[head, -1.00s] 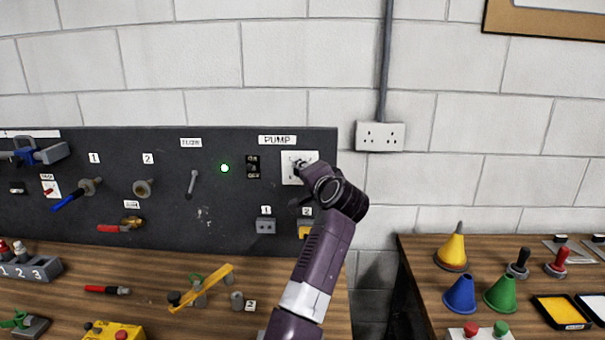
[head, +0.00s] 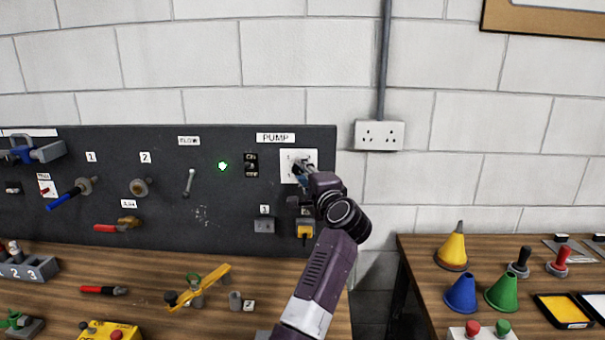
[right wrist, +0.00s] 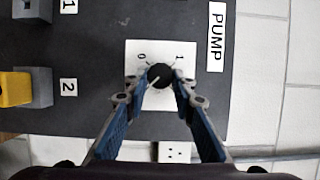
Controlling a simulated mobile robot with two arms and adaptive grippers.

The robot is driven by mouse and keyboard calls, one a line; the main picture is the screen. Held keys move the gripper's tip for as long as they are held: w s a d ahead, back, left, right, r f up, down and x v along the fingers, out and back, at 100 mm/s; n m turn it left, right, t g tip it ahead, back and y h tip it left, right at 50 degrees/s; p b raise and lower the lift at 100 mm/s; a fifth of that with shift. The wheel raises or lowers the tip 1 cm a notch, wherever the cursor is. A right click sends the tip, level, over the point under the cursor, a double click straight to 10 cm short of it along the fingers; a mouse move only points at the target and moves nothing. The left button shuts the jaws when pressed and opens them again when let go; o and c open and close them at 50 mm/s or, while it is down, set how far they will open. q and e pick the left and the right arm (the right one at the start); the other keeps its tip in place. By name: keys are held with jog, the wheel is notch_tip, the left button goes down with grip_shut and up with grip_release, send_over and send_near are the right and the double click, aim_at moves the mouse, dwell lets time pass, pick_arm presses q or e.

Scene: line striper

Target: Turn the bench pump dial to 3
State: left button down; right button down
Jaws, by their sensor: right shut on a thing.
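The pump dial (right wrist: 160,75) is a round black knob on a white plate (right wrist: 133,55) under the PUMP label (head: 276,138). In the right wrist view the figures 0 and 1 show on the plate; other figures are hidden or unreadable. A pale mark on the knob seems to point to the lower left of that view. My right gripper (right wrist: 155,88) is shut on the dial, one blue-padded finger on each side. In the head view this gripper (head: 300,172) partly covers the plate (head: 312,156). My left gripper is not in view.
A green light (head: 222,166) and an on/off switch (head: 251,165) are left of the dial. Sockets and a yellow plug (head: 305,229) sit below it. A wall outlet (head: 379,135) is to the right. Loose tools lie on the bench (head: 60,262).

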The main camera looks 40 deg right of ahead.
jog(key=shift+a+f, duration=0.1)
jog(key=shift+f, duration=0.2)
jog(key=c, duration=1.7)
grip_release()
jog(key=shift+c, duration=0.2)
jog(key=shift+o, duration=0.7)
jog(key=shift+r, duration=0.2)
jog(key=v, duration=0.7)
jog(key=shift+s, duration=0.15)
jog(key=shift+a+r, duration=0.1)
